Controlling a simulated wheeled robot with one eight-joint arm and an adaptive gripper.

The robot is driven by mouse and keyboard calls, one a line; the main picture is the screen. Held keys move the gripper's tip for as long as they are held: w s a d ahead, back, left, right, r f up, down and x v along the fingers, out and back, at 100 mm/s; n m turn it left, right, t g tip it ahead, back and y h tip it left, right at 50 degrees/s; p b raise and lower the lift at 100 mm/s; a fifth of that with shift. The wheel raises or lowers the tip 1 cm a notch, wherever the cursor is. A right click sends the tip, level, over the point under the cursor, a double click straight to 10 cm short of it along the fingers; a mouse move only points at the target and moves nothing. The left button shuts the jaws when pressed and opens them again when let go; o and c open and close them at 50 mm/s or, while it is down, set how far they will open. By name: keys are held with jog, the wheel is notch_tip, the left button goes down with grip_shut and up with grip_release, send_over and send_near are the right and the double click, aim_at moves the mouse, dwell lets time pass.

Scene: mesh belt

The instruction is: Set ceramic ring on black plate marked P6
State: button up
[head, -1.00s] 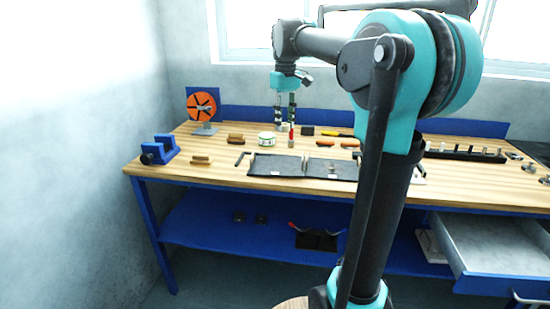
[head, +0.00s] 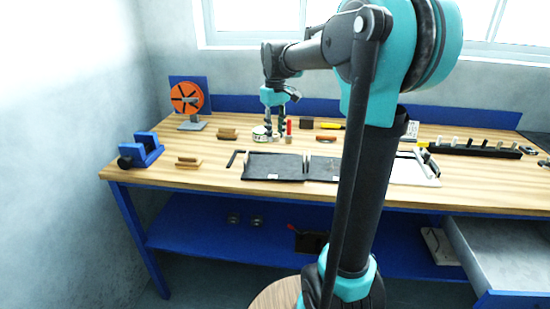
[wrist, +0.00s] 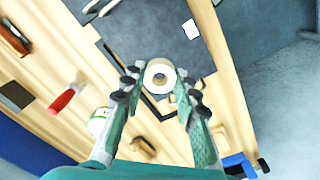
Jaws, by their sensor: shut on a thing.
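My gripper (wrist: 155,95) is shut on a pale ceramic ring (wrist: 160,75), which sits between the fingertips with its hole showing. In the head view my gripper (head: 274,134) hangs over the workbench behind the dark plates; the ring cannot be made out there. A black plate (head: 262,165) with a white label lies at the bench front, and a second dark plate (head: 320,166) lies to its right. In the wrist view a dark plate (wrist: 150,40) with a white tag lies beneath and beyond the ring. The label text is too small to read, so I cannot tell which is P6.
A black hex key (head: 233,158) lies left of the plates. A blue vise (head: 140,150) and an orange wheel (head: 187,98) stand at the left.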

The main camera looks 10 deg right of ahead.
aim_at(275, 166)
notch_tip(275, 166, down, 10)
jog(key=shift+r, duration=0.1)
dwell(0.4)
jog(key=shift+f, duration=0.2)
jog(key=o, duration=1)
jog(key=shift+o, duration=0.2)
jog(key=shift+r, duration=0.1)
notch_tip(275, 166, up, 12)
